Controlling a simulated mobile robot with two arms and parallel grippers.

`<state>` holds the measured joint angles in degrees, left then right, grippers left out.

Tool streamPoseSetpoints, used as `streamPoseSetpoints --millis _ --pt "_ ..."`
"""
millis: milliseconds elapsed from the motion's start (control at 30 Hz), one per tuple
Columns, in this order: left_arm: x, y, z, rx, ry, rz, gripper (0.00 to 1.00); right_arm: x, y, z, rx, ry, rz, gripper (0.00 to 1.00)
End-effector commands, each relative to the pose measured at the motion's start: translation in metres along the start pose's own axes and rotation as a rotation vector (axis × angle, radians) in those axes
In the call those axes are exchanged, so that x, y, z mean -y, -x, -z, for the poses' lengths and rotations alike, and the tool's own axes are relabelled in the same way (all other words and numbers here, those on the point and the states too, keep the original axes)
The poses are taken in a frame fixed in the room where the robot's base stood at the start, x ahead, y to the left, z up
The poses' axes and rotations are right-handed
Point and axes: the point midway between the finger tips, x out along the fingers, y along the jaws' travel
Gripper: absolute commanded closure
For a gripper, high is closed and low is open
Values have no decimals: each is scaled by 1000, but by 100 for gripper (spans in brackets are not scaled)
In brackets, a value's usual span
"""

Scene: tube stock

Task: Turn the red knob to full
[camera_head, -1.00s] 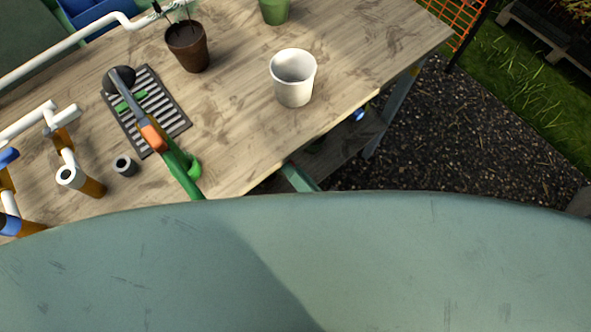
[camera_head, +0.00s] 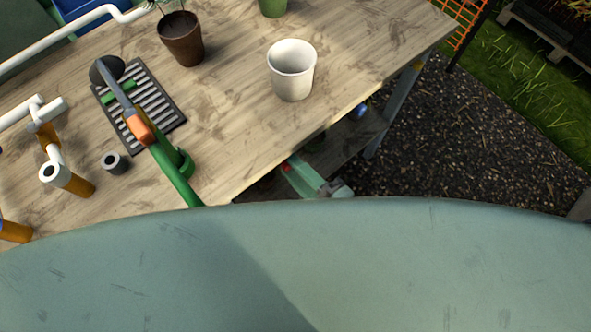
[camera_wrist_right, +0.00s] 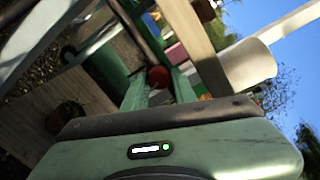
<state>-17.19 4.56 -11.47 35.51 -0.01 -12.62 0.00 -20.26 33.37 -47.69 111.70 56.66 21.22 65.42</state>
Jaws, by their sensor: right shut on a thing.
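The red knob (camera_wrist_right: 158,76) is a small round red shape between the two green fingers of my right gripper (camera_wrist_right: 160,88) in the right wrist view. The fingers are shut on it. In the head view my right gripper (camera_head: 296,172) is low beside the table's near edge, with a small bit of red at its tip. Most of the knob is hidden there, and its turned position cannot be read. My left gripper is not in view.
A wooden table (camera_head: 235,110) holds a white pot (camera_head: 291,70), a brown pot (camera_head: 182,40), a slatted tray (camera_head: 160,101) under a green-and-orange wand (camera_head: 140,127), and pipe pieces (camera_head: 68,180) at left. Dark gravel (camera_head: 440,135) lies beyond the right edge.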

Motion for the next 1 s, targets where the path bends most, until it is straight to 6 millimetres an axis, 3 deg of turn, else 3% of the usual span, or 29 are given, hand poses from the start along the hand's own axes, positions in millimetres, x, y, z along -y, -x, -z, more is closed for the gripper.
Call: streamPoseSetpoints --millis 500,1000 --pt "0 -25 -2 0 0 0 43 -3 0 1 18 -328 0 100" --pt "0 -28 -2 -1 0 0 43 -2 0 1 20 -386 0 100"
